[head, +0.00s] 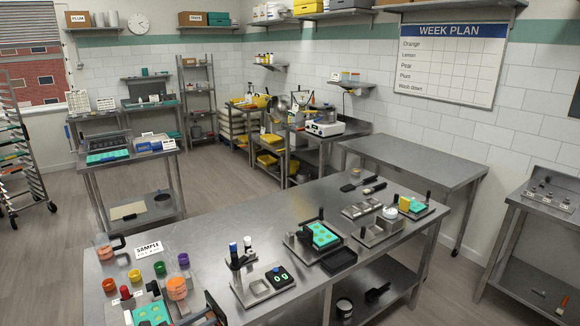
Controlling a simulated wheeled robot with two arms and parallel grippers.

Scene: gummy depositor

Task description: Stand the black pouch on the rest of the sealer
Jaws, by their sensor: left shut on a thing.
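My left gripper (213,314) is at the bottom edge, at the near side of the front steel table, mostly cut off by the frame. It is shut on a dark, flat piece that looks like the black pouch (214,304); its outline is hard to make out. I cannot tell for sure which device is the sealer. A metal unit with a black lever (305,240) stands mid-table beside a teal mould (322,235). Another small metal unit (373,235) with a black handle stands to its right. My right gripper does not show.
The front table (215,240) has bare steel at its far left. A black tray (339,261) lies mid-table. The table behind (415,160) is empty.

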